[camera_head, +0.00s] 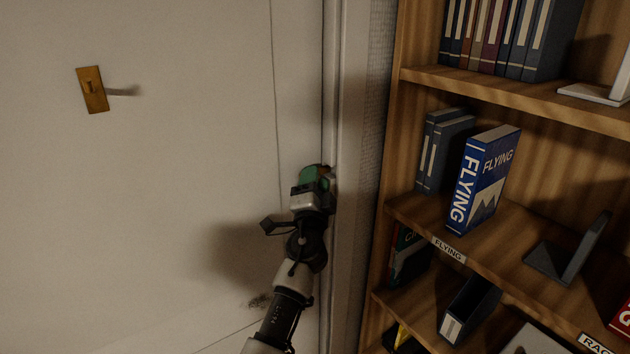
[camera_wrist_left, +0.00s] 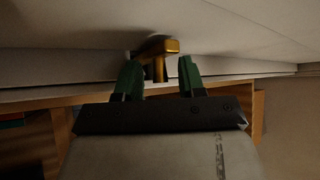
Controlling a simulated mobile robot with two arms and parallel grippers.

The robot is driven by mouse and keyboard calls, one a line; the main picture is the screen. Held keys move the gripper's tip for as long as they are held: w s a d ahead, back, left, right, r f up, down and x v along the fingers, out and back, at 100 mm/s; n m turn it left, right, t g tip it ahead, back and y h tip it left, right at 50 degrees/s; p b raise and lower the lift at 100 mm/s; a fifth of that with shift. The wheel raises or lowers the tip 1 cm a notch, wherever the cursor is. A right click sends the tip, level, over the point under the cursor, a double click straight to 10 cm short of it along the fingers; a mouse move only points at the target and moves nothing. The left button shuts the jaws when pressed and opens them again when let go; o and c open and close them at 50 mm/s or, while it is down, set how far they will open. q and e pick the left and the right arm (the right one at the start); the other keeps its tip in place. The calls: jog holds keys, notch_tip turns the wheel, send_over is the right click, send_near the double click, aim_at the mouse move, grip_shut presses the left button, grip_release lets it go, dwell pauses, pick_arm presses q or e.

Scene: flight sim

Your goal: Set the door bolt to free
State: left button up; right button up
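The door bolt is a small brass piece (camera_wrist_left: 160,47) in the left wrist view, with a wide top and a short stem below it. It sits on the pale door edge, just ahead of and between the green fingertips of my left gripper (camera_wrist_left: 159,72). The fingers stand apart with a gap around the stem; I cannot tell whether either one touches it. In the head view my left gripper (camera_head: 315,178) is at the right edge of the white door (camera_head: 180,190) and hides most of the bolt. My right gripper is in neither view.
A wooden bookshelf (camera_head: 402,150) stands close to the right of the door frame (camera_head: 345,200), holding binders and a blue "FLYING" box (camera_head: 482,180). The space left of my gripper is clear.

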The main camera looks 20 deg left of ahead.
pick_arm(q)
jog(key=shift+d, duration=0.1)
grip_shut()
